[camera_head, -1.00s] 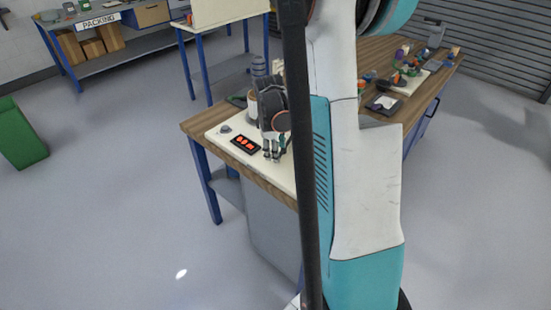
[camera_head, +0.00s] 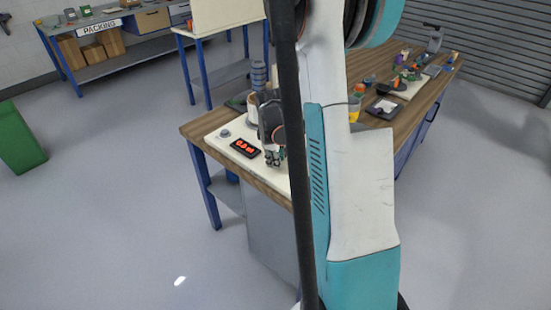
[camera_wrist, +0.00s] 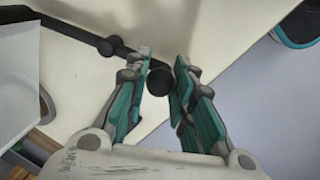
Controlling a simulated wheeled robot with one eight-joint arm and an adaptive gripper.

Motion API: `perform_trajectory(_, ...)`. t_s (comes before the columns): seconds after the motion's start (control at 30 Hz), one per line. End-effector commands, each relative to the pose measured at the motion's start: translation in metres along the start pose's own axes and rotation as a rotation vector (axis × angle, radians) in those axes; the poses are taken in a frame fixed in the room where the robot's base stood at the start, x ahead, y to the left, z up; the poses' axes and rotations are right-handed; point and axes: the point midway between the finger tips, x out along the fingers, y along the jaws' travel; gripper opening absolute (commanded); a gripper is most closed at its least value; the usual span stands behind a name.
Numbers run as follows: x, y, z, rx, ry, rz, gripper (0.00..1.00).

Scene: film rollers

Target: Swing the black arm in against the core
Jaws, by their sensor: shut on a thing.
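My gripper (camera_wrist: 162,58) is shut on the round black end (camera_wrist: 160,82) of the black arm, which sits between its two teal and grey fingers. The black arm (camera_wrist: 125,55) runs from the upper left of the wrist view, past a round joint, to this end. A pale, broad curved body (camera_wrist: 20,80), perhaps the core, stands at the left edge; the arm's contact with it cannot be made out. In the head view, my gripper (camera_head: 272,157) is over the front of the cream board (camera_head: 215,137), and the black arm is too small or hidden to tell.
A display with red digits (camera_head: 245,148) and a small round button (camera_head: 225,133) lie on the board, left of my gripper. A pale cylinder (camera_head: 253,104) stands behind it. The wooden table (camera_head: 194,129) holds other small items farther right.

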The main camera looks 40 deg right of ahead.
Motion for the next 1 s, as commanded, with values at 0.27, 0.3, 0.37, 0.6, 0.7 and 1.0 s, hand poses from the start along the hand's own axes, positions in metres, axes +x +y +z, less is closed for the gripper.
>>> perform_trajectory(0.27, 0.0, 0.001, -0.005, 0.059, -0.013, 0.0, 0.0)
perform_trajectory(0.3, 0.001, 0.001, -0.007, 0.08, -0.017, 0.0, 0.0)
perform_trajectory(0.37, 0.001, 0.001, -0.009, 0.115, -0.025, 0.0, 0.0)
perform_trajectory(0.6, 0.002, 0.005, -0.021, 0.291, -0.059, 0.0, 0.0)
perform_trajectory(0.7, 0.002, 0.008, -0.026, 0.364, -0.074, 0.0, 0.0)
perform_trajectory(1.0, 0.004, 0.015, -0.036, 0.538, -0.107, 0.0, 0.0)
